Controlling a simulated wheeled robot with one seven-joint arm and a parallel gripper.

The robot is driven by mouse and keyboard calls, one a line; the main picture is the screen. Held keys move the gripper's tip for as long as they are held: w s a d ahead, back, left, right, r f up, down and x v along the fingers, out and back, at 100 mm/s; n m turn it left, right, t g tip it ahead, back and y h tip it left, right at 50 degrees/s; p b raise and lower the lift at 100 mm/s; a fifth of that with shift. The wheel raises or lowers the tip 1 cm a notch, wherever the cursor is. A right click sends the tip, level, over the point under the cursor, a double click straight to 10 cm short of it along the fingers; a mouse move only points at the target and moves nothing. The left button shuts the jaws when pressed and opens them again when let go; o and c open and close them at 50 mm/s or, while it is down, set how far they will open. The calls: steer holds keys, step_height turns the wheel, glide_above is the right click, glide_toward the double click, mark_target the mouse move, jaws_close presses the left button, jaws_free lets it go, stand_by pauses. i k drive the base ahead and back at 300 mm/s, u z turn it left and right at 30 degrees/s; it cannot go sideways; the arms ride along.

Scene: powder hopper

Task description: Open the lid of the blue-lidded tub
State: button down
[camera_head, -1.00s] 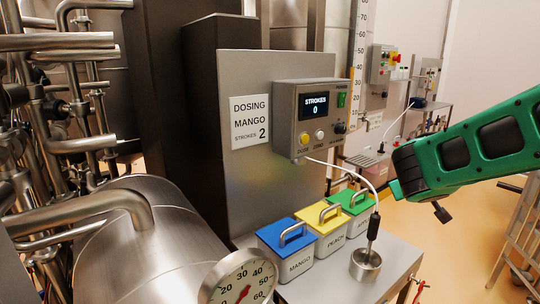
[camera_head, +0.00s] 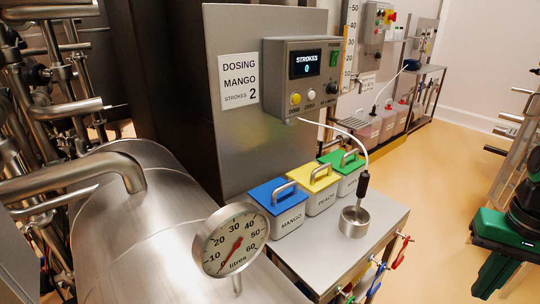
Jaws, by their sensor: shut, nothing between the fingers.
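The blue-lidded tub (camera_head: 288,222) stands on the steel table, at the left end of a row of three tubs. Its white body is labelled MANGO. Its blue lid (camera_head: 264,191) is on and closed, with a curved metal handle (camera_head: 284,194) on top. Nothing touches the lid or handle. A green and black part of my arm (camera_head: 508,228) shows at the right edge, well apart from the tub. My gripper itself cannot be made out in the picture.
A yellow-lidded tub (camera_head: 322,199) labelled PEACH and a green-lidded tub (camera_head: 349,184) stand beside it. A probe in a steel cup (camera_head: 353,222) trails a white hose in front. The dosing panel (camera_head: 305,75) overhangs behind. A round gauge (camera_head: 231,240) is at left.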

mark_target(278, 195)
steer(key=z, duration=1.45)
steer(key=i, duration=0.35)
steer(key=u, duration=2.05)
